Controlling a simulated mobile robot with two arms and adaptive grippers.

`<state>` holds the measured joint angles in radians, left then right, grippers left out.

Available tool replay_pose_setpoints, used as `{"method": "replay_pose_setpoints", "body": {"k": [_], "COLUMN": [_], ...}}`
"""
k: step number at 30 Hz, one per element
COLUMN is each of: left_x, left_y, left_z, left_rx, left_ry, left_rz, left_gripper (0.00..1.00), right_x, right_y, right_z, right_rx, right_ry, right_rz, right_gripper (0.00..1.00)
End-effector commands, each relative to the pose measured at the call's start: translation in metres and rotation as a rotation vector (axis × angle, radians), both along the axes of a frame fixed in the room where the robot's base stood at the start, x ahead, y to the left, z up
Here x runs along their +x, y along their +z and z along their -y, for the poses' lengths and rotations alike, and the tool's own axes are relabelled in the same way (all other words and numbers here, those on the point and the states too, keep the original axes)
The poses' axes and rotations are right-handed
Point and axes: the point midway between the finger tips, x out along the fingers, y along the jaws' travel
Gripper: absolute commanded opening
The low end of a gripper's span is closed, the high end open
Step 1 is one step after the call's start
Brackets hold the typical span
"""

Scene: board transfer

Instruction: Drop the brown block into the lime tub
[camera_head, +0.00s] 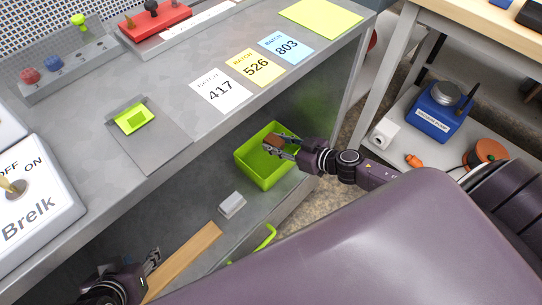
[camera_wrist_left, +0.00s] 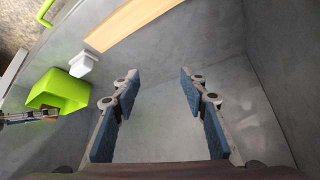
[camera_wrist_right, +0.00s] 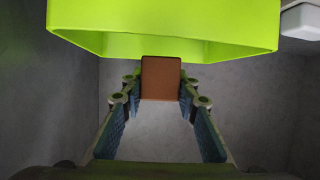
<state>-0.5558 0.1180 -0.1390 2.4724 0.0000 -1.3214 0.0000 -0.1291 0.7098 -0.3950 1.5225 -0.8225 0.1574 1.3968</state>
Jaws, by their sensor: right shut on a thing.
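The lime tub (camera_head: 262,176) stands on the lower grey shelf in the head view. It also shows in the left wrist view (camera_wrist_left: 62,88) and across the top of the right wrist view (camera_wrist_right: 165,25). The brown block (camera_wrist_right: 161,78) is between the fingertips of my right gripper (camera_wrist_right: 160,90), which is shut on it. In the head view the block (camera_head: 277,141) and my right gripper (camera_head: 286,146) are over the tub's opening, near its right side. My left gripper (camera_head: 153,262) is low at the left; in the left wrist view its fingers (camera_wrist_left: 158,78) are apart and empty.
A white block (camera_head: 232,205) and a wooden board (camera_head: 185,262) lie on the lower shelf left of the tub. The upper counter (camera_head: 180,100) overhangs this shelf and holds batch cards, a switch box (camera_head: 30,205) and a small lime tray (camera_head: 134,117). A lime handle (camera_head: 265,238) is at the front.

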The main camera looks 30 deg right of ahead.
Motion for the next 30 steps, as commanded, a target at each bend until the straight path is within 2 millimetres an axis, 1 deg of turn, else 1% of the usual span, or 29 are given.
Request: {"method": "replay_pose_setpoints", "body": {"k": [2,9,15,24,30], "left_x": [0.010,0.042,0.065,0.092,0.102], "left_y": [0.000,0.021,0.040,0.072,0.090], "left_z": [0.004,0.014,0.022,0.034,0.038], "left_rx": [-0.010,-0.042,-0.069,-0.109,-0.128], "left_ry": [-0.004,-0.015,-0.023,-0.036,-0.042], "left_rz": [0.045,0.192,0.314,0.491,0.573], "left_gripper": [0.40,0.40,0.40,0.40,0.40], "right_x": [0.000,0.000,0.000,0.000,0.000], "right_y": [-0.005,-0.009,-0.013,-0.019,-0.022], "right_z": [0.000,0.000,0.000,0.000,0.000], "right_rx": [0.000,0.000,-0.001,0.000,0.001], "right_ry": [0.000,0.000,0.000,0.000,0.000], "right_rz": [0.001,0.001,0.000,0.000,0.000], "right_gripper": [0.02,0.02,0.02,0.02,0.02]}}
